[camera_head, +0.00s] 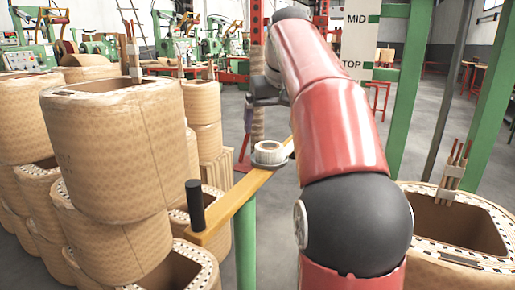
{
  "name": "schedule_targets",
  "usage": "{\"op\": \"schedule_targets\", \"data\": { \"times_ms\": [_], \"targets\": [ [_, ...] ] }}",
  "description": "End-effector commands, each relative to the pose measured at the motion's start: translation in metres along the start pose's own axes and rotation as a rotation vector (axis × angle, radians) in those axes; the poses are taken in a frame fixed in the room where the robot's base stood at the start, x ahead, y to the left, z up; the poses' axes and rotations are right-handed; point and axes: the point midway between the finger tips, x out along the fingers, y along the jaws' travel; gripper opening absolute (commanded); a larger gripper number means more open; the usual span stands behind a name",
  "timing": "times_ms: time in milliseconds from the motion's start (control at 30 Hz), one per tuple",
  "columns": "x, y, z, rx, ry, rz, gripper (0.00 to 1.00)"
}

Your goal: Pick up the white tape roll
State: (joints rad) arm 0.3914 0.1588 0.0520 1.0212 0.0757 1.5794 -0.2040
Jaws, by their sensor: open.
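The white tape roll (270,150) lies flat on a round grey plate at the far end of an orange-yellow bar (240,202). Its top face and near side show, and nothing is in its hole that I can make out. My gripper (251,116) is only partly seen, as dark grey parts at the end of my red arm, above and slightly left of the roll. It is open and apart from the roll. The exact gap between them and the far finger cannot be made out.
Large tan coils stand stacked at the left (115,150). Another coil (455,230) with upright leads stands at the lower right. A black upright handle (195,205) rises from the bar's near end. A green post (246,245) stands under the bar. Green frame posts are at the right.

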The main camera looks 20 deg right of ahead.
Motion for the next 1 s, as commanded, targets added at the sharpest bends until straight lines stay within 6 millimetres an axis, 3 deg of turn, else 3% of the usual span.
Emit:
{"op": "schedule_targets", "data": {
  "times_ms": [500,800,1000],
  "targets": [
    [0.067,0.005,0.005,-0.001,0.001,0.001,0.9],
    [0.071,0.005,0.005,-0.002,0.003,0.002,0.9],
    [0.07,0.005,0.005,-0.003,0.003,0.001,0.64]
  ]
}}
